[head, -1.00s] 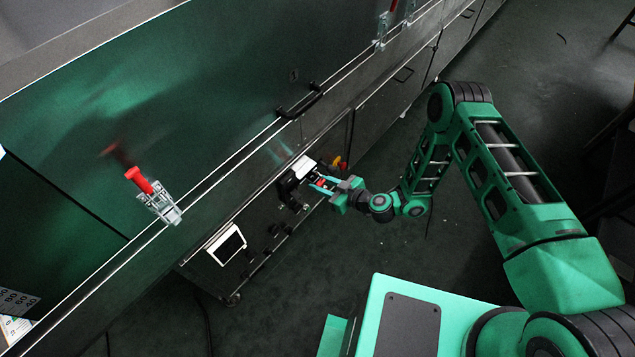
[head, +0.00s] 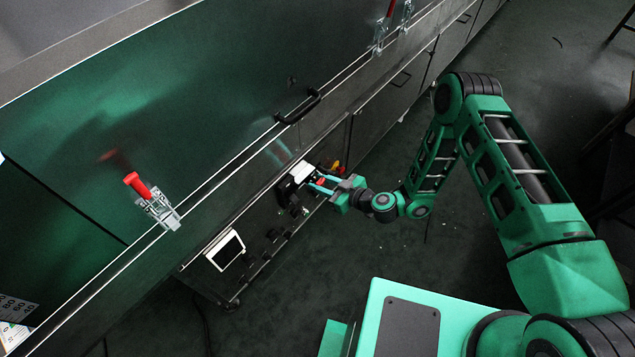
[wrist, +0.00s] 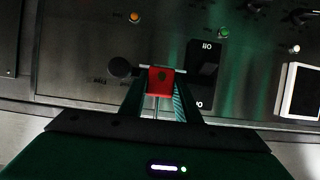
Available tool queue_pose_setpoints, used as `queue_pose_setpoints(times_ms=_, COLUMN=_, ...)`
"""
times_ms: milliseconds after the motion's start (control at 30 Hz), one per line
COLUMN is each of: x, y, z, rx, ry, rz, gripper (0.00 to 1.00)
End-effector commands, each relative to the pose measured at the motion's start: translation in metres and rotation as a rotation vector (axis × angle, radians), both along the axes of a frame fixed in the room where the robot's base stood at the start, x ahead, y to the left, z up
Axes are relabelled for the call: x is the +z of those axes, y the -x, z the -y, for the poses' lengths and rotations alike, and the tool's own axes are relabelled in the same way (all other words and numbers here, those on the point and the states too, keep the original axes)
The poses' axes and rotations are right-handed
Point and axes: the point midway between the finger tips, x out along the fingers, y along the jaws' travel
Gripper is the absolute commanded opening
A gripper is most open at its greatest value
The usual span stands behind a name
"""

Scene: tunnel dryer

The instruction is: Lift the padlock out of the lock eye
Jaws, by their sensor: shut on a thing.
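A red padlock (wrist: 161,80) sits between the two fingers of my gripper (wrist: 158,90) in the wrist view, with a silver shackle showing below its body. The fingers are shut on the padlock, one on each side. A thin pale bar shows at the level of the padlock's top. I cannot make out the lock eye, nor whether the shackle is in it. In the head view, my gripper (head: 321,186) is at the front of the control panel, and only a small red patch of the padlock (head: 320,181) shows.
A black handle (head: 298,107) and a red-handled clamp (head: 150,200) are on the dryer. Open floor lies below the panel.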

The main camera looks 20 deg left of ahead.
Motion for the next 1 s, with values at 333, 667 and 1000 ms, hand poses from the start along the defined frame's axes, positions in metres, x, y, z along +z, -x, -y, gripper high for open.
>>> queue_pose_setpoints(times_ms=333, x=0.003, y=0.001, z=0.001, rx=0.001, ry=0.000, rz=0.000, gripper=0.13)
queue_pose_setpoints(times_ms=667, x=0.011, y=0.000, z=0.001, rx=0.000, ry=-0.001, rz=0.001, gripper=0.13)
queue_pose_setpoints(times_ms=1000, x=0.032, y=0.001, z=0.000, rx=0.001, ry=0.000, rz=0.001, gripper=0.13)
